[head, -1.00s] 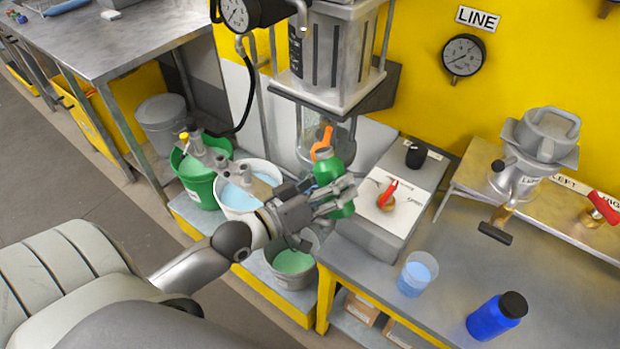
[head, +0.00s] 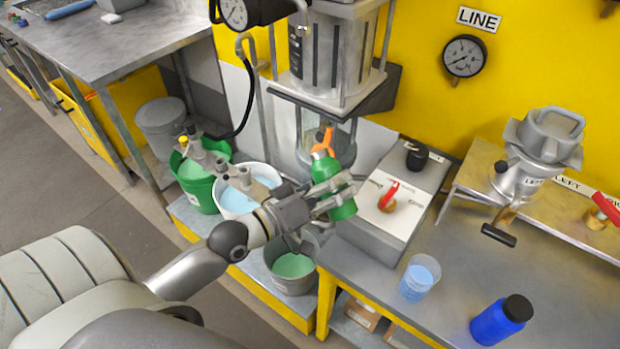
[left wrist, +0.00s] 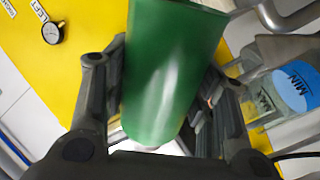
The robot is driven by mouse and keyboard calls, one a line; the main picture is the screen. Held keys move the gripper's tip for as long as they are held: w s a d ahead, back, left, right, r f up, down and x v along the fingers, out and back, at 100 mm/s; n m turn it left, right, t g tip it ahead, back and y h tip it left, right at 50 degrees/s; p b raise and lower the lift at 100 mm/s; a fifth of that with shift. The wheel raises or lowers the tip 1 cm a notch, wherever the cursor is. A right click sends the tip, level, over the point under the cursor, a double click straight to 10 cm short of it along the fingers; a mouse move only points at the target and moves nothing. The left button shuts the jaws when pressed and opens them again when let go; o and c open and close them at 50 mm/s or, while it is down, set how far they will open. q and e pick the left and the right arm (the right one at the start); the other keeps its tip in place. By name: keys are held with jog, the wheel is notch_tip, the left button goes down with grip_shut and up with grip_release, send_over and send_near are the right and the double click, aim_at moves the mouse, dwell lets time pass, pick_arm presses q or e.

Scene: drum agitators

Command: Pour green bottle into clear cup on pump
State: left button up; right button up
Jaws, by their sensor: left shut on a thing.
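The green bottle (head: 325,167) is in my left gripper (head: 333,193), shut around its body, in front of the pump (head: 330,60). The bottle is tilted slightly, its narrower top up and to the left. In the left wrist view its green body (left wrist: 165,75) fills the middle between the fingers; the mouth is out of that view. I cannot tell whether the bottle touches the orange part. My right gripper is not in view.
A grey bucket of green liquid (head: 291,270) stands below the gripper. A control box with a red handle (head: 389,195) is to the right.

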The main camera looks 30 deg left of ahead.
pick_arm(q)
jog(key=shift+n, duration=0.3)
dwell(0.8)
jog(key=shift+s+d+f+n, duration=0.1)
jog(key=shift+d+n, duration=0.1)
jog(key=shift+n, duration=0.4)
dwell(1.0)
jog(key=shift+d+f+n+b, duration=0.2)
jog(key=shift+f+n+b, duration=0.7)
jog(key=shift+b, duration=0.3)
dwell(1.3)
jog(key=shift+s+r+n+p, duration=0.1)
jog(key=shift+r+n+p, duration=0.45)
jog(key=shift+n, duration=0.25)
dwell(2.0)
